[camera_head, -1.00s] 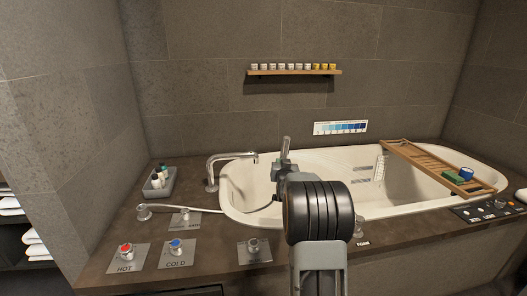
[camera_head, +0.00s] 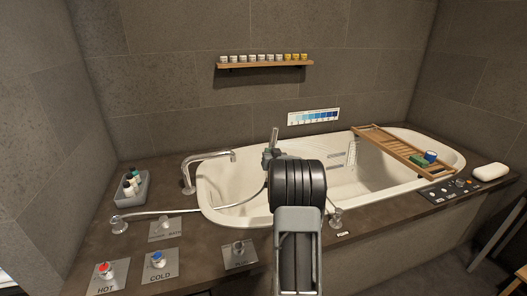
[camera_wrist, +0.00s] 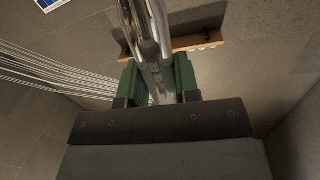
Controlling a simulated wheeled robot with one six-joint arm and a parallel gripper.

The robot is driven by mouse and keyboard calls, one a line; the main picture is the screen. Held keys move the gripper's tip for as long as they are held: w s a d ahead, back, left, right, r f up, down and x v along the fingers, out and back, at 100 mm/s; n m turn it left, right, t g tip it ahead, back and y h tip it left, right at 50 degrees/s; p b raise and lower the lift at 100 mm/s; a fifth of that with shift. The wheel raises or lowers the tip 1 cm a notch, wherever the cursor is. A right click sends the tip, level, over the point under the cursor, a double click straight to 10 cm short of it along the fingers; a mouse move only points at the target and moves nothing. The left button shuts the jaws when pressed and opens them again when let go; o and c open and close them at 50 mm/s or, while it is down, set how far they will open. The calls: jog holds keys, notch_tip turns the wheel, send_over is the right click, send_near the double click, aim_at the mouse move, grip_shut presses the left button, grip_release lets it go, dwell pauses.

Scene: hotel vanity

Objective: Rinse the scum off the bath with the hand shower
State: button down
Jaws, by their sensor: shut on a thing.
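The white bath (camera_head: 222,205) is set into the dark stone deck. My gripper (camera_head: 271,152) is above the bath's near left part, partly hidden by my arm. In the wrist view my gripper (camera_wrist: 160,82) is shut on the chrome hand shower (camera_wrist: 148,30), with green finger pads on both sides of it. The hand shower (camera_head: 274,137) stands up from the jaws in the head view. Its pale hose (camera_head: 165,212) runs left to a deck fitting.
A curved spout (camera_head: 207,156) stands left of the bath. HOT (camera_head: 105,270) and COLD (camera_head: 158,260) knobs sit at the front left. A wooden caddy (camera_head: 390,148) with a blue cup and green item spans the bath's right part. A bottle tray (camera_head: 131,188) is at left.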

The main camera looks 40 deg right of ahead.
jog(key=s+d+p, duration=0.2)
jog(key=d+p, duration=0.1)
jog(key=d, duration=0.2)
jog(key=shift+s+d+r, duration=0.15)
jog(key=shift+d+r, duration=0.1)
jog(key=shift+d, duration=0.15)
jog(key=shift+a, duration=0.1)
dwell(4.6)
